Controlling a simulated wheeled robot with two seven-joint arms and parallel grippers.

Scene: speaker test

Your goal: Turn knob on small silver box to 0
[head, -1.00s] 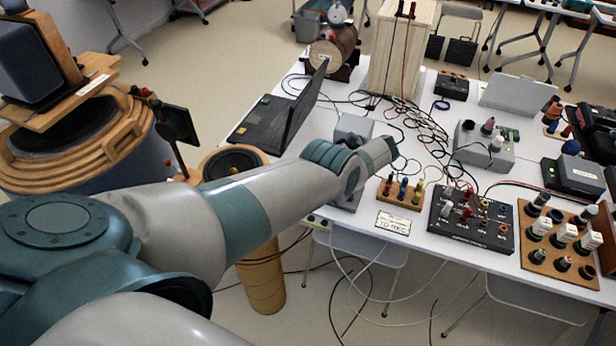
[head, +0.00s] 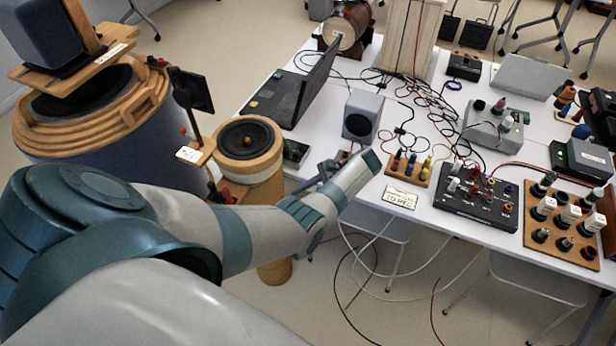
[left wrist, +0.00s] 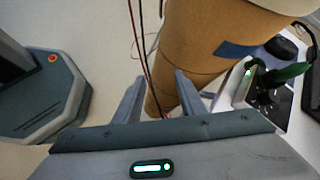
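A grey box with several knobs (head: 492,128) sits on the white table in the head view; I cannot tell for sure that it is the small silver box. In the left wrist view, a small device with a black knob-like part and a dark face (left wrist: 268,98) is at the right edge; its details are blurred. My left gripper (left wrist: 160,76) is open and empty, its fingers apart in front of a brown cylinder (left wrist: 205,50), touching no knob. In the head view its arm reaches over the table's near left edge, the fingers barely showing. My right gripper is out of view.
A round speaker on a brown column (head: 248,138) stands left of the table. Loose cables lie across the table and hang below its front edge.

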